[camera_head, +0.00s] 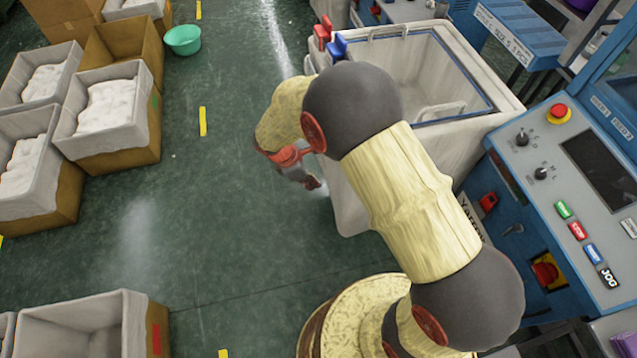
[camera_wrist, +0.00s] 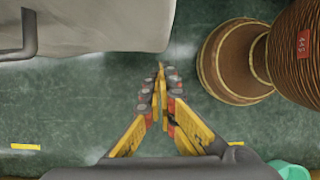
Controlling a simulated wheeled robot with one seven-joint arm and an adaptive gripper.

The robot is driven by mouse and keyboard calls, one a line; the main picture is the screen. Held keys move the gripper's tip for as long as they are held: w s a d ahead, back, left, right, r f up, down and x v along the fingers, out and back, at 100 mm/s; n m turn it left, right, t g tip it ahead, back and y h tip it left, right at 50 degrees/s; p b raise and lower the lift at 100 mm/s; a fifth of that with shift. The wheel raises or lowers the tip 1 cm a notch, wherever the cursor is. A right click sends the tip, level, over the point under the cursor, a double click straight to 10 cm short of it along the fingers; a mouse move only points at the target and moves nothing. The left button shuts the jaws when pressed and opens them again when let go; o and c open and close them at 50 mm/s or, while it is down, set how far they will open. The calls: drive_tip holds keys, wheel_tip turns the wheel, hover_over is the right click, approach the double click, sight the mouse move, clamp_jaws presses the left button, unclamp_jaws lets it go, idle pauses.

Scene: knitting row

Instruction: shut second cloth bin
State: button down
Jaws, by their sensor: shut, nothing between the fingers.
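A large pale cloth bin (camera_head: 352,203) stands out on the floor beside the blue machine. My gripper (camera_head: 316,186) is low beside the bin's left wall, partly hidden by my arm. In the wrist view my gripper (camera_wrist: 161,76) is shut and empty, its tips close together over the green floor. The bin's pale wall (camera_wrist: 110,25) is just beyond the tips, with a grey handle at upper left. Contact is not clear.
The blue machine with a control panel (camera_head: 600,150) is at the right. Boxes with pale liners (camera_head: 105,115) line the left side, and another box (camera_head: 85,325) is at lower left. A green bowl (camera_head: 183,39) lies at the back. The middle floor is clear.

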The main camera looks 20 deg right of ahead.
drive_tip(key=d+f+b, duration=0.4)
drive_tip(key=d+f, duration=0.3)
drive_tip(key=shift+f, duration=0.3)
drive_tip(key=shift+d, duration=0.1)
drive_tip(key=d+p, duration=0.8)
drive_tip(key=d, duration=2.6)
drive_tip(key=shift+d, duration=0.15)
